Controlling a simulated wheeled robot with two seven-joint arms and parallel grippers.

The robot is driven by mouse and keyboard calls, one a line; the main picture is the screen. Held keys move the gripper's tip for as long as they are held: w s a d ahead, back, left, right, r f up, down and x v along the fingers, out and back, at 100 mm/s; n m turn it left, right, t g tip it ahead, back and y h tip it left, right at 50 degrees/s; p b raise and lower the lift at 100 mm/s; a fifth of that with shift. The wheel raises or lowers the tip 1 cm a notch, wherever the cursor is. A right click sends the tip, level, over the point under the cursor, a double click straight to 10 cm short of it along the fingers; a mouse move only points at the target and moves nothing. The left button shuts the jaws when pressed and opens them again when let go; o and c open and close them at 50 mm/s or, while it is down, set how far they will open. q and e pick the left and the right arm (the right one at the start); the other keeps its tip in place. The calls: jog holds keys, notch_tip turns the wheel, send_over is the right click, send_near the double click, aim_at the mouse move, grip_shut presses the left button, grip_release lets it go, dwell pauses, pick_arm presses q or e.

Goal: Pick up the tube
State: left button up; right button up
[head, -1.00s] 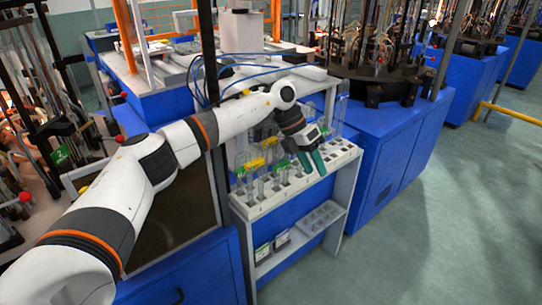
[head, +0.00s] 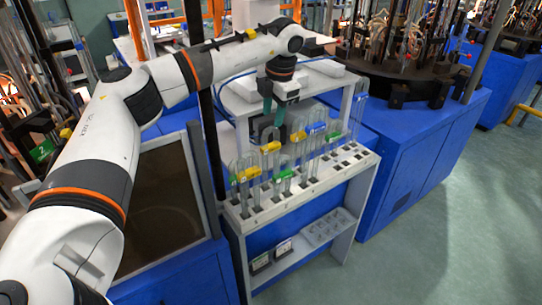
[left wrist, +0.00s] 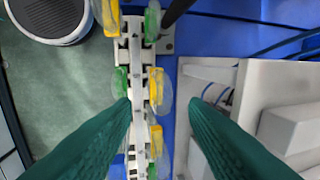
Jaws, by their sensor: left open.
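Several clear glass tubes with yellow, green or blue clips stand in a white slotted rack (head: 268,213) at the front of the white stand. One yellow-clipped tube (head: 270,147) is close to my left gripper. My left gripper (head: 273,122) points down above the back side of the rack, its green fingers apart with nothing held between them. In the left wrist view the open fingers (left wrist: 162,112) frame the rack from above, with a yellow-clipped tube (left wrist: 155,88) and a green-clipped tube (left wrist: 121,80) ahead of them. My right gripper is not in view.
A dark upright post (head: 208,110) stands left of the rack. A white shelf unit (head: 325,85) is behind it. A lower shelf (head: 300,245) holds small boxes and a tray. A blue cabinet (head: 425,140) stands at right, with open floor in front.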

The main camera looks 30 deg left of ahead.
aim_at(271, 129)
pick_arm(q)
jog(key=shift+w+a+f, duration=0.1)
jog(key=shift+w+f, duration=0.05)
jog(key=shift+f, duration=0.5)
jog(key=shift+w+f, duration=0.2)
jog(key=shift+f, duration=0.1)
jog(key=f, duration=0.1)
jog(key=f+p, duration=0.1)
jog(key=shift+w+a+f+p, duration=0.1)
jog(key=shift+a+f+p, duration=0.2)
jog(key=shift+a, duration=0.1)
jog(key=shift+w+a+f, duration=0.1)
jog(key=shift+a+f, duration=0.05)
jog(key=shift+f, duration=0.4)
jog(key=shift+w+a+f, duration=0.1)
jog(key=shift+f, duration=0.6)
grip_shut()
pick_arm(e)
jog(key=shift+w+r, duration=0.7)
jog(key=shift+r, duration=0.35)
